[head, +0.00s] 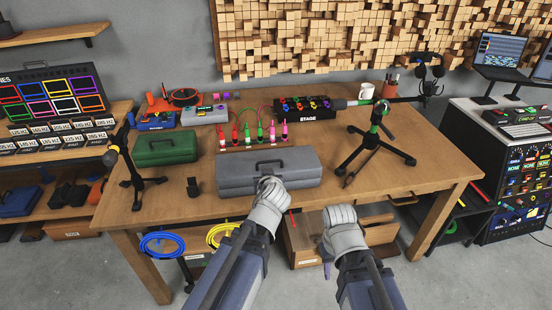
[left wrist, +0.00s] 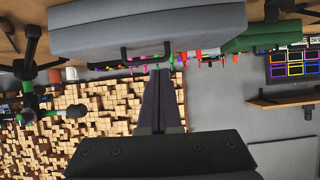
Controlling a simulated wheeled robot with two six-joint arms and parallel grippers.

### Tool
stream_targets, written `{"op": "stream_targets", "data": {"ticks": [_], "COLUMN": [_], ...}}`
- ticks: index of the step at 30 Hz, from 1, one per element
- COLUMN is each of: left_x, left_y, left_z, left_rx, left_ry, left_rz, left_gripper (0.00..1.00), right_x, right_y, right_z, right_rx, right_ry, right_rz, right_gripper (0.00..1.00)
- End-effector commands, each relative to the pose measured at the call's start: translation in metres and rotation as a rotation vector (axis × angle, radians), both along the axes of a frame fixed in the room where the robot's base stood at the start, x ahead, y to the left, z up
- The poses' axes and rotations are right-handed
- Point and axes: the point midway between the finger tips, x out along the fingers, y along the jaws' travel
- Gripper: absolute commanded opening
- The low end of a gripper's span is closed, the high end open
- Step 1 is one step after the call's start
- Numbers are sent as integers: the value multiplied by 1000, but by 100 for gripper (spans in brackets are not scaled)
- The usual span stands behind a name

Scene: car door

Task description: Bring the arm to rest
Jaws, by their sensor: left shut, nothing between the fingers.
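The left arm reaches over the front edge of the wooden bench. Its gripper (head: 270,183) is in front of the grey case (head: 235,178), and its fingertips are hidden in the head view. In the left wrist view, which is upside down, the two dark fingers of the left gripper (left wrist: 161,75) are together and empty. They point at the grey case (left wrist: 200,27) near its dark handle (left wrist: 145,52); I cannot tell whether they touch. My right gripper (head: 340,215) is just off the bench front; its fingers are hidden.
A green case (head: 165,150) and a small microphone stand (head: 140,165) are on the bench's left. Another stand (head: 375,140) is at right. An open drawer (head: 305,240) juts below the bench (head: 420,175), by blue and yellow cable coils (head: 160,245). Grey floor lies in front.

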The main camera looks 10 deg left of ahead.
Motion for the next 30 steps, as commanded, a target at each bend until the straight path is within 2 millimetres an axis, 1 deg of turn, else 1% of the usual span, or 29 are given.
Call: {"op": "stream_targets", "data": {"ticks": [3,5,8,11,12,14,15,18,21,24,25,27,30], "left_x": [0,-4,-21,-55,-72,-98,-115,-156,-187,-205,-208,-212,-212], "left_y": [0,-3,-13,-34,-44,-60,-71,-95,-112,-121,-123,-125,-125], "left_z": [0,-1,-10,-26,-33,-41,-45,-49,-48,-47,-47,-47,-48], "left_rx": [1,4,19,37,42,48,51,55,52,50,49,49,50], "left_ry": [5,30,158,382,479,624,714,909,1046,1124,1137,1154,1157], "left_rz": [0,0,-10,-59,-94,-158,-208,-339,-452,-525,-538,-553,-556], "left_gripper": [0,0,0,0,0,0,0,0,0,0,0,0,0], "right_x": [0,0,0,0,0,0,0,0,0,0,0,0,0], "right_y": [0,0,0,0,0,0,0,0,0,0,0,0,0], "right_z": [1,4,16,32,37,45,50,59,65,68,68,68,67], "right_rx": [0,0,0,0,0,0,0,0,0,0,0,0,0], "right_ry": [0,0,0,0,0,0,0,0,0,0,0,0,0], "right_rz": [0,0,0,0,0,0,0,0,0,0,0,0,0], "right_gripper": [38,38,38,38,38,38,38,38,38,38,38,38,38]}}
